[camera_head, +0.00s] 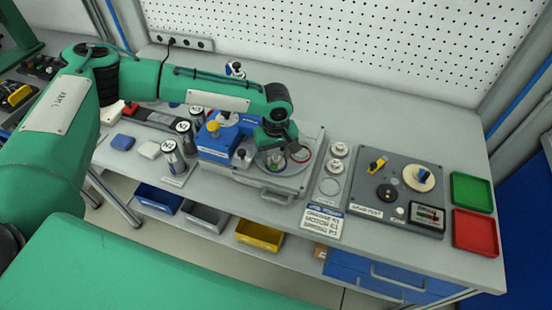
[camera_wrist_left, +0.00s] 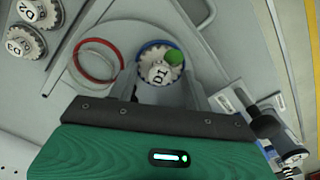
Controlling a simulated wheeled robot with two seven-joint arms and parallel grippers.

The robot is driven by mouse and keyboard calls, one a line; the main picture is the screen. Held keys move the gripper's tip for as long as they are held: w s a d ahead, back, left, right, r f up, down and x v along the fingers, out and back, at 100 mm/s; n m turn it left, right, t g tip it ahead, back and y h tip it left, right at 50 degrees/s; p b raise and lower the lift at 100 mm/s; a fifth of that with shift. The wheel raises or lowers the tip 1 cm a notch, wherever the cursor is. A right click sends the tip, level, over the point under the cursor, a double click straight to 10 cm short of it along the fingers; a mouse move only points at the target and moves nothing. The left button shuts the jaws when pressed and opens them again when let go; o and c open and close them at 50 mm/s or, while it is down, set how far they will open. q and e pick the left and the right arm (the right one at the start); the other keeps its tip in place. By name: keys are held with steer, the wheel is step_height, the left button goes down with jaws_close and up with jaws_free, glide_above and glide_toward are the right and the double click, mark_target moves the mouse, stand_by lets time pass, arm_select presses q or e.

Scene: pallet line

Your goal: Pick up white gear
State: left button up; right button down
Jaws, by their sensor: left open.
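My left gripper (camera_head: 280,153) is open and points down over the grey fixture plate (camera_head: 300,180). In the left wrist view its fingers (camera_wrist_left: 162,95) stand apart on either side of a white gear (camera_wrist_left: 152,77) marked D1. I cannot tell whether they touch it. A green round part (camera_wrist_left: 174,57) sits at the gear's edge, with a blue ring behind. In the head view the gripper mostly hides this gear. Two more white gears (camera_head: 339,150) (camera_head: 335,165) lie on the strip to the right; they also show in the left wrist view (camera_wrist_left: 25,40). My right gripper is not in view.
A blue box (camera_head: 218,143) stands close left of the gripper. To the right are a grey test panel (camera_head: 395,205), a green tray (camera_head: 472,192) and a red tray (camera_head: 475,232). A perforated wall (camera_head: 350,45) rises behind.

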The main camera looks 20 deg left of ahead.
arm_select(q)
jaws_close()
stand_by(0.3)
